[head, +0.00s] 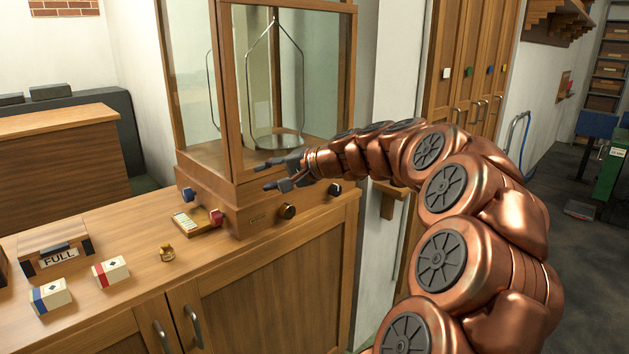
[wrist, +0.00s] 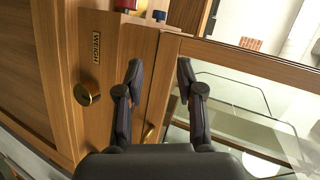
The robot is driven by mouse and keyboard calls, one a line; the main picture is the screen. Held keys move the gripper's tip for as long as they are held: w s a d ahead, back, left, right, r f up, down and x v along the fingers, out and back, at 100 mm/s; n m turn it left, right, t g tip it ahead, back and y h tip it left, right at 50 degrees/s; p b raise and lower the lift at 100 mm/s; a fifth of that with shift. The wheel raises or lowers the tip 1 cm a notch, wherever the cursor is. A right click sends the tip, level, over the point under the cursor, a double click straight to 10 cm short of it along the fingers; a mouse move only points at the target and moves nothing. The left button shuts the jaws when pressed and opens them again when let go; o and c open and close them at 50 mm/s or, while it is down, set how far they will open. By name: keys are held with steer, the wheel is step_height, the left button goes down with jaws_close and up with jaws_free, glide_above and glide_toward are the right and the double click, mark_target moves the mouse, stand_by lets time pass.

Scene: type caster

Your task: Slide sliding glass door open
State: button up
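The sliding glass door (head: 312,85) is a clear pane in a wooden frame on the front of a wooden balance case. My gripper (head: 267,177) is open, near the lower left corner of the door. In the wrist view my gripper (wrist: 159,72) has its fingers apart with nothing between them but wood behind. Contact with the door is not clear.
A wire hanger and pan (head: 273,140) are inside.

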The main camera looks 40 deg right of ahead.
steer(key=s+d+m+t+h+b, duration=0.1)
steer(key=s+d+m+h, duration=0.15)
steer(key=d, duration=0.65)
steer(key=s+d+m+t+h+b, duration=0.1)
steer(key=d+m+t+h, duration=0.15)
steer(key=d, duration=0.65)
steer(key=shift+g+y, duration=0.3)
steer(key=shift+g, duration=0.05)
steer(key=shift+f+x, duration=0.1)
steer(key=shift+x, duration=1.75)
steer(key=shift+f+x, duration=0.15)
steer(key=shift+x, duration=1.7)
steer(key=shift+a, duration=0.1)
steer(key=shift+c, duration=0.3)
jaws_close()
